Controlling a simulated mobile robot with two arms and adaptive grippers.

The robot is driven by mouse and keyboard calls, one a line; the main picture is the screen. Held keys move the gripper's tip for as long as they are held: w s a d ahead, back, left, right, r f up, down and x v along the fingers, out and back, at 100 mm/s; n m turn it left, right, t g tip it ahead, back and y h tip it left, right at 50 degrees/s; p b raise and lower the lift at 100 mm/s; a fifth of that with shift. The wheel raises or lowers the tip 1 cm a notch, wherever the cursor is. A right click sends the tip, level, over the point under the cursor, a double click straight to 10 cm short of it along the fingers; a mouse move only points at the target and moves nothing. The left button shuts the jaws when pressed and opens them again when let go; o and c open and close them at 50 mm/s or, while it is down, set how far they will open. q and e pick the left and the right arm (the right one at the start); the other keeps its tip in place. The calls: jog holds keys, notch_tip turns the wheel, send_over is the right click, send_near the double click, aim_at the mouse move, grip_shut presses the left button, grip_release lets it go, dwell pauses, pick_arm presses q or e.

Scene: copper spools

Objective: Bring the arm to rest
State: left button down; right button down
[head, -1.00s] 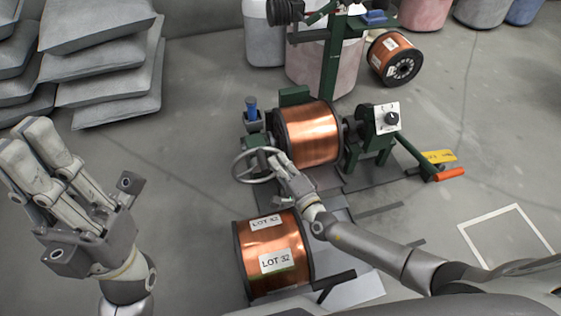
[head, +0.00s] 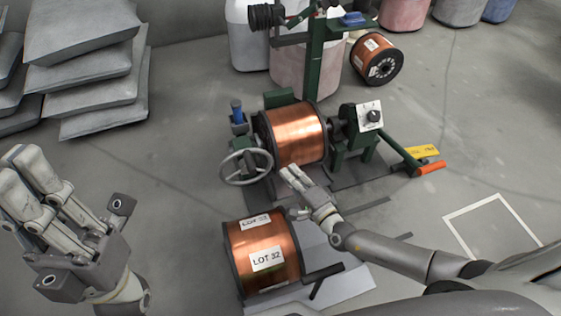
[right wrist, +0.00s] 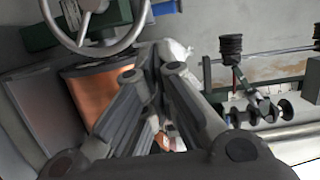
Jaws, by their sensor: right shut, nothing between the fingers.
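My right gripper (head: 290,175) is shut and empty, between the spool on the winding stand and the front spool. In the right wrist view its fingers (right wrist: 160,60) converge. My left gripper (head: 22,168) is at the left edge, its fingers close together with nothing seen between them. A copper spool (head: 300,135) sits in the green stand (head: 352,150). A second copper spool (head: 262,255), labelled LOT 32, stands in front on a grey plate (head: 345,290). The grey handwheel (head: 247,168) is left of my right gripper, apart from it in the head view.
An orange-handled lever (head: 430,168) sticks out right of the stand. Grey sacks (head: 85,70) are stacked at the left. Another spool (head: 376,60) lies behind, near several drums (head: 405,12).

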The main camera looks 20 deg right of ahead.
jog(key=shift+p+v, duration=0.3)
jog(key=shift+v, duration=1.35)
